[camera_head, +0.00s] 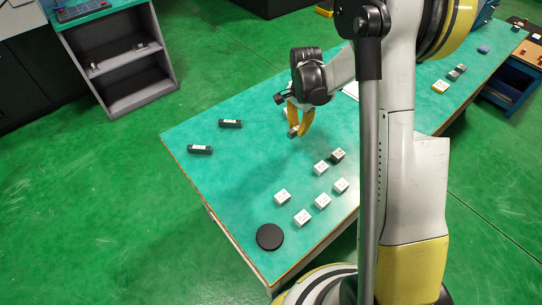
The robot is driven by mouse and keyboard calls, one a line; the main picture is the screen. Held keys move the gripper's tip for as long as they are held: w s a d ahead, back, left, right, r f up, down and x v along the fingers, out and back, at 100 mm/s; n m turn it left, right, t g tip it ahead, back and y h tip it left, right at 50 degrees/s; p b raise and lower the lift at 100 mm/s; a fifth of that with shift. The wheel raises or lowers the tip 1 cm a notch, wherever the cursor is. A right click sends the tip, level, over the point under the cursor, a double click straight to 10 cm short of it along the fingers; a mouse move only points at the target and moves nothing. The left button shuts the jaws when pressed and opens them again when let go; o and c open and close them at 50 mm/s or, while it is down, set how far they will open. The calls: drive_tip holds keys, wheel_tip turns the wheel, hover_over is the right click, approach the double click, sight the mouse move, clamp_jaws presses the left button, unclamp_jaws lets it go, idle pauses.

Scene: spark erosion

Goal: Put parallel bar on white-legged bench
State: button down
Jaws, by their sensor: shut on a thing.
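My gripper (299,130), with yellow fingers, is over the left-middle of the long teal-topped bench (250,165). The fingers are shut on a small grey piece, which looks like the parallel bar (292,133), seen only in part between the fingertips. Whether it touches the bench top cannot be told. The bench has a wooden edge and a pale side below its near left edge. Its legs are mostly hidden, so I cannot tell whether it is the white-legged one.
Several white-topped blocks (322,201) and a black disc (270,237) sit nearer. A grey shelf unit (125,75) stands at upper left. A blue workbench (510,85) is at far right. The bench's left end has free room.

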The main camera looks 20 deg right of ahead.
drive_tip(key=b, duration=0.3)
hover_over(273, 161)
wheel_tip(273, 161, down, 6)
drive_tip(key=shift+s+r, duration=0.1)
drive_tip(key=shift+r, duration=0.1)
drive_tip(key=shift+f+b, duration=0.7)
drive_tip(key=shift+f, duration=1.25)
drive_tip(key=shift+f, duration=0.15)
drive_tip(key=c, duration=1.7)
unclamp_jaws()
drive_tip(key=shift+o, duration=0.8)
